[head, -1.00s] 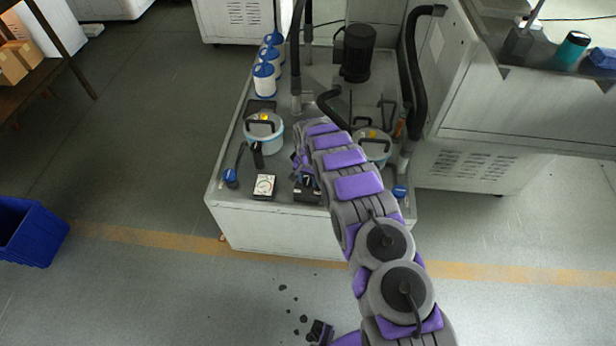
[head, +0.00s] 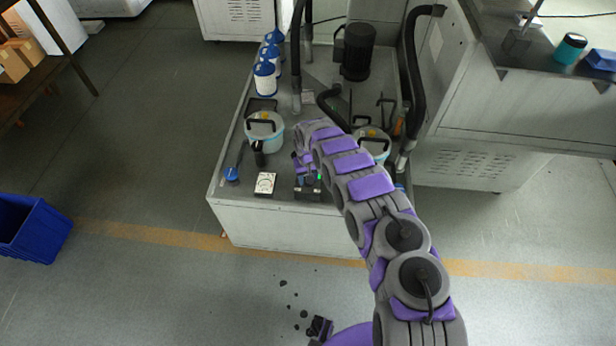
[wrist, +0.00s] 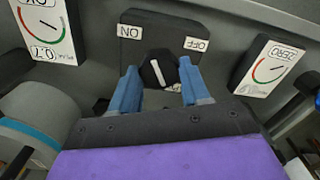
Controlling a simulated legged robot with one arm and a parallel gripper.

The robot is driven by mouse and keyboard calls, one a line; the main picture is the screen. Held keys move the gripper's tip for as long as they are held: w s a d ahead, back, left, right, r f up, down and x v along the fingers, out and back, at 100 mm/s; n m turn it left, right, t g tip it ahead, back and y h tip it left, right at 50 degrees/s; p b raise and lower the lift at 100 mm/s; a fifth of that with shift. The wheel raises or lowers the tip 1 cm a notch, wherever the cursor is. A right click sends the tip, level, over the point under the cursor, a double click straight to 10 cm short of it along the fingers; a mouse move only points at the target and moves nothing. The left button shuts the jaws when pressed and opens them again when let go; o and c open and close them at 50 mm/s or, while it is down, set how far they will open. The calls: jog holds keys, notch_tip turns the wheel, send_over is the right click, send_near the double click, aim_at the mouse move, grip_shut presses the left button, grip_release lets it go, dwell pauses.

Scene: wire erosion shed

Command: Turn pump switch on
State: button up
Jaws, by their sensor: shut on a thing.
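The pump switch is a dark box (wrist: 130,20) in the wrist view, with upside-down white ON and OFF labels, ON at left and OFF at right. Its black knob (wrist: 147,76) has a white line that leans slightly up-left, towards the ON side. My gripper (wrist: 158,68) has its two blue fingers on either side of the knob and is shut on it. In the head view the switch box (head: 308,193) sits at the tank unit's front edge, partly hidden by my arm. A small green spot shows there.
White-faced gauges flank the switch, one at left (wrist: 44,28) and one at right (wrist: 265,70). A lidded canister (head: 264,140) and a blue-handled valve (head: 231,174) stand left on the tank unit. A black motor (head: 358,52) and hoses stand behind. A blue bin (head: 30,232) is on the floor.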

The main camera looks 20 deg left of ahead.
jog(key=shift+w+a+r, duration=0.15)
jog(key=shift+w, duration=0.05)
jog(key=o, duration=1.1)
jog(key=shift+s, duration=0.1)
jog(key=shift+c, duration=0.2)
notch_tip(320, 180, up, 17)
jog(key=p, duration=0.2)
